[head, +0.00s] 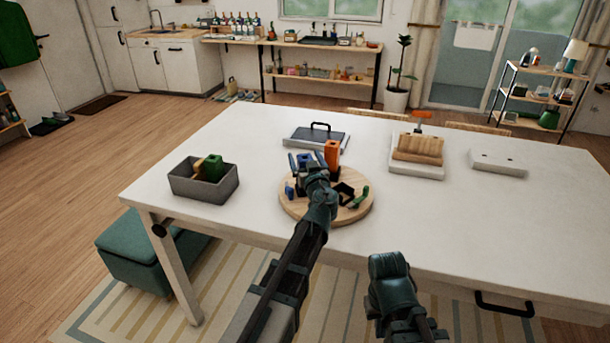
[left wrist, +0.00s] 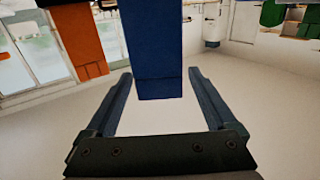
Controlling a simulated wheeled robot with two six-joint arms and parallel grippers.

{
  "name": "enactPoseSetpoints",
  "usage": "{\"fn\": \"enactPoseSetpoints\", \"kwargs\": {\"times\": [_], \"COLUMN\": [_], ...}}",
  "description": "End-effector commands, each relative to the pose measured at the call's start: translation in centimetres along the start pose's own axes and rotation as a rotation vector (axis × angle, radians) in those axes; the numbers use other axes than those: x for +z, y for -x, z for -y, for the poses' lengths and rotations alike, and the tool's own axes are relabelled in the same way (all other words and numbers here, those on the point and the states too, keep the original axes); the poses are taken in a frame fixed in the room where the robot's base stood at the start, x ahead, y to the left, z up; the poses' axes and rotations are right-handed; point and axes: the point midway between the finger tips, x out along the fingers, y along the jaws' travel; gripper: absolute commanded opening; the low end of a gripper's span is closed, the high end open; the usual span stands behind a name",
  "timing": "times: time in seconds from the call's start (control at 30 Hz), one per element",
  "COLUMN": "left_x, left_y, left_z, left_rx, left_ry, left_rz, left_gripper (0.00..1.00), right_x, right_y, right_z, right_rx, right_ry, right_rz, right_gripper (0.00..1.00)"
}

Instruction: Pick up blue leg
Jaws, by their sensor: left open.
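The blue leg (head: 304,158) stands on a round wooden board (head: 293,211) on the white table, partly hidden by my left gripper (head: 306,166). In the left wrist view the blue leg (left wrist: 152,50) is a tall blue block between the fingers of my left gripper (left wrist: 160,72). The fingers are open, with a gap visible on each side of it. An orange block (head: 332,152) stands just right of the leg; it shows on the left in the left wrist view (left wrist: 78,40). My right arm shows at the lower middle, but its fingers do not.
A grey bin (head: 190,187) with a green piece stands left of the board. Small dark and green pieces lie on the board's right part. A dark-topped tray with a handle (head: 317,137) and a wooden block on a white base (head: 418,148) stand behind. The table's right front is clear.

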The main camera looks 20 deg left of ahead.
Motion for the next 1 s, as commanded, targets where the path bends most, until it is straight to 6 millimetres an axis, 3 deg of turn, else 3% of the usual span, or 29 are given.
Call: {"fn": "enactPoseSetpoints", "kwargs": {"times": [0.07,0.57,1.0], "left_x": [0.0,0.0,-0.02], "left_y": [0.07,0.1,0.1], "left_z": [0.01,0.0,0.0], "left_rx": [0.0,0.0,0.0], "left_ry": [0.0,0.0,0.0], "left_rz": [0.0,0.0,0.0], "left_gripper": [0.9,0.02,0.0], "right_x": [0.0,0.0,0.0], "right_y": [0.0,0.0,0.01], "right_z": [0.0,0.0,0.0], "right_rx": [0.0,0.0,0.0], "right_ry": [0.0,0.0,0.0], "right_rz": [0.0,0.0,0.0], "right_gripper": [0.0,0.0,0.0]}}
